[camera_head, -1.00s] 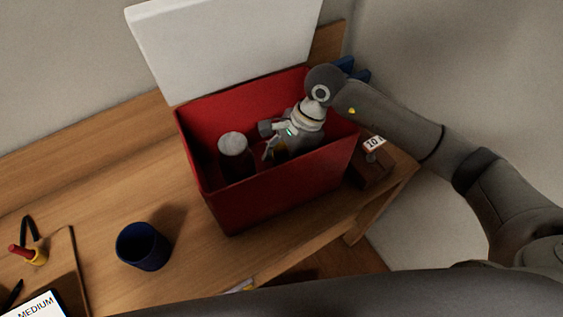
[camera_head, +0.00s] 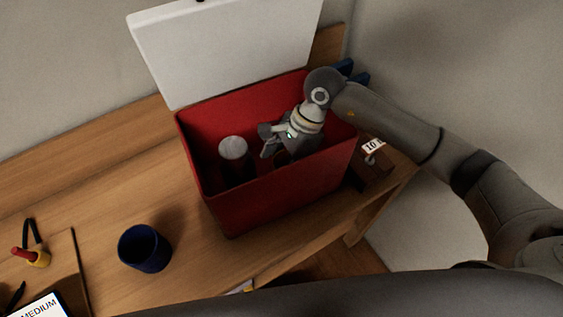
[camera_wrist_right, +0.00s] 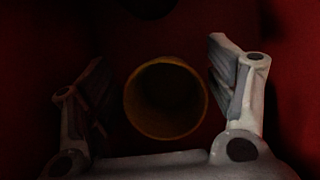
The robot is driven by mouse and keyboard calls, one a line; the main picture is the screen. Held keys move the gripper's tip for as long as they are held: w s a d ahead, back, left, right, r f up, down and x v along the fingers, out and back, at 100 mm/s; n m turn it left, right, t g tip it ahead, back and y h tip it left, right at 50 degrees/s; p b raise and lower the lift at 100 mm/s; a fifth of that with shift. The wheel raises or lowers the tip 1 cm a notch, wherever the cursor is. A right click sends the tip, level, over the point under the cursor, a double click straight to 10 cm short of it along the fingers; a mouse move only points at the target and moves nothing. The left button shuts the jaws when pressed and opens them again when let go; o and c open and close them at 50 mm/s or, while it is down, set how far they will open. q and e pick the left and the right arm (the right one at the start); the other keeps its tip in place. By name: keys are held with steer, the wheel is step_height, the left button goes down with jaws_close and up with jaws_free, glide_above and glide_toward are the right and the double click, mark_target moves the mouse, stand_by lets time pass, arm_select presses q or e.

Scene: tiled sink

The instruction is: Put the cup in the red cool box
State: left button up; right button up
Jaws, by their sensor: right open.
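The red cool box (camera_head: 290,185) stands on the wooden top with its white lid (camera_head: 225,50) raised. My right gripper (camera_head: 270,142) reaches down inside the box on its right side; it also shows in the right wrist view (camera_wrist_right: 160,80) with its fingers spread. A round, hollow, yellow-orange cup (camera_wrist_right: 127,110) appears between and beyond the fingers, its opening facing the camera. I cannot tell whether the fingers touch it. In the head view it is mostly hidden by the gripper. A dark blue cup (camera_head: 145,248) stands upright on the wood, left of the box. My left gripper is out of view.
A grey-topped cylinder (camera_head: 233,150) stands inside the box, left of my gripper. A small block with a "10" tag (camera_head: 374,148) is right of the box. A red and yellow item (camera_head: 32,257) lies far left. Wood between box and blue cup is clear.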

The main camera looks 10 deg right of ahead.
steer(key=shift+b+v, duration=0.8)
steer(key=shift+v, duration=0.2)
steer(key=b+v, duration=0.2)
steer(key=v, duration=0.7)
steer(key=shift+r+b, duration=0.3)
steer(key=shift+r, duration=0.1)
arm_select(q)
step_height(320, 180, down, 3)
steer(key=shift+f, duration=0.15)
arm_select(e)
steer(key=shift+d+r, duration=0.15)
steer(key=shift+r, duration=0.2)
steer(key=shift+r, duration=0.1)
